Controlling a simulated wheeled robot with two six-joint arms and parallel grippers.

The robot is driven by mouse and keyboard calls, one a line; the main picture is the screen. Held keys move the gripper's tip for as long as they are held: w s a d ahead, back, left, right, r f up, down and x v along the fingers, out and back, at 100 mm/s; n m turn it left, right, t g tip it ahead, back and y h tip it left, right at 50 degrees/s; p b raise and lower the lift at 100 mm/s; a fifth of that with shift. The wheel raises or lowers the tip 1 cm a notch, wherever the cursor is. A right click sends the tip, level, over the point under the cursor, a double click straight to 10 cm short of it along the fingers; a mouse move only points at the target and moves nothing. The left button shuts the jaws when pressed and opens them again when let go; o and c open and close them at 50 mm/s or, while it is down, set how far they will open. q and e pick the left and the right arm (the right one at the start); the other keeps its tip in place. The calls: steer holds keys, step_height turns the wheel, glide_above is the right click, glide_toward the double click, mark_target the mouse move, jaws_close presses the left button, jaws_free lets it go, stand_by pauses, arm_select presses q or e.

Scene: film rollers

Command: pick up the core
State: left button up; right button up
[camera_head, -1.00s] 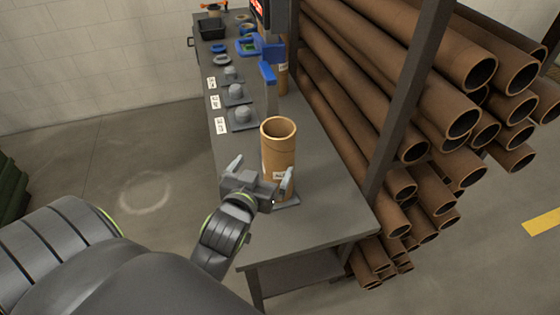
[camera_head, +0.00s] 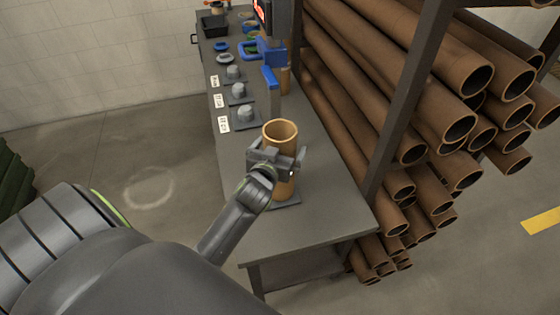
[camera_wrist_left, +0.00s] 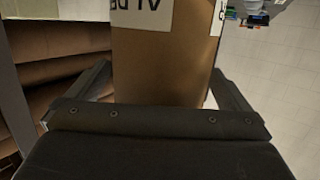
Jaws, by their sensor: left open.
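The core is a brown cardboard tube (camera_head: 281,134) with an open top, standing upright on a dark plate near the front end of the workbench. My left gripper (camera_head: 278,156) is at the tube's upper half in the head view, its two fingers on either side of it. In the left wrist view the tube (camera_wrist_left: 160,65), with a white printed label, fills the space between the open fingers. Whether a finger touches the tube cannot be told. My right gripper is not in view.
The grey workbench (camera_head: 325,205) holds several grey pegs on plates (camera_head: 246,113) with labels, and a blue-handled device (camera_head: 270,77) behind the core. A rack of long brown tubes (camera_head: 440,100) stands close on the right. Floor at the left is open.

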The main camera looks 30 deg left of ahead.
arm_select(q)
steer(key=shift+w, duration=0.15)
steer(key=c, duration=1.4)
steer(key=shift+c, duration=1.4)
steer(key=shift+r, duration=0.15)
